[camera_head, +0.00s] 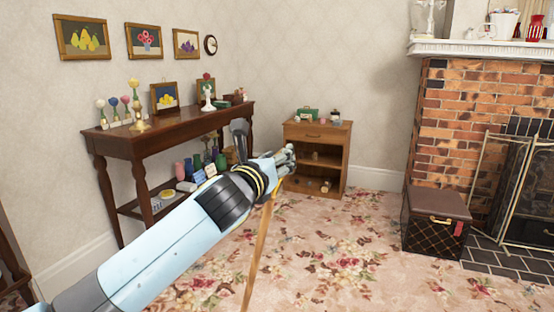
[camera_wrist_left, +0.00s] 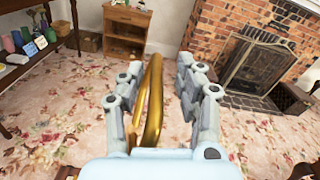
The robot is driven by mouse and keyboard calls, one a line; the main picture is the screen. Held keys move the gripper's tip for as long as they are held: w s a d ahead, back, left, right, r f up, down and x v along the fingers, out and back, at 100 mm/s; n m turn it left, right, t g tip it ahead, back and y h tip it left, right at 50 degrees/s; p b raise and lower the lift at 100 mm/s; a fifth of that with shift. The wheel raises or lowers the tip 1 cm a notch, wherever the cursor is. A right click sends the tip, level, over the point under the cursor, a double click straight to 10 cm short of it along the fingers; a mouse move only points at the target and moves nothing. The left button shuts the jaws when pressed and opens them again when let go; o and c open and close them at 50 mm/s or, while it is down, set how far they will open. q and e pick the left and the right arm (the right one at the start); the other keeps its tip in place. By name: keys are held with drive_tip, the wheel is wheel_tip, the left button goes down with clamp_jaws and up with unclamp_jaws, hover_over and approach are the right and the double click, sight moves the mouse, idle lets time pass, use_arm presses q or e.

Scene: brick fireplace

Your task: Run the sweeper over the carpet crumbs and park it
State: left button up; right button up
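My left gripper (camera_head: 285,161) is raised over the carpet in the head view. In the wrist view its two fingers (camera_wrist_left: 160,98) stand apart. A wooden sweeper handle (camera_head: 258,245) runs from beside this gripper down to the bottom edge of the head view. In the wrist view the handle (camera_wrist_left: 153,95) looks golden and bent and stands between the fingers, nearer the left one, with a gap to the right one. The sweeper's head is out of view. The floral carpet (camera_head: 310,260) covers the floor; I cannot make out crumbs among its pattern. My right gripper is not in view.
A dark console table (camera_head: 165,142) with ornaments stands along the left wall. A small wooden cabinet (camera_head: 318,135) stands in the corner. A brown trunk (camera_head: 433,222) sits by the brick fireplace (camera_head: 480,110) and its screen (camera_head: 520,185). The carpet in the middle is clear.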

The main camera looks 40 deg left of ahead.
use_arm(q)
clamp_jaws()
idle(0.4)
drive_tip(key=shift+a, duration=0.15)
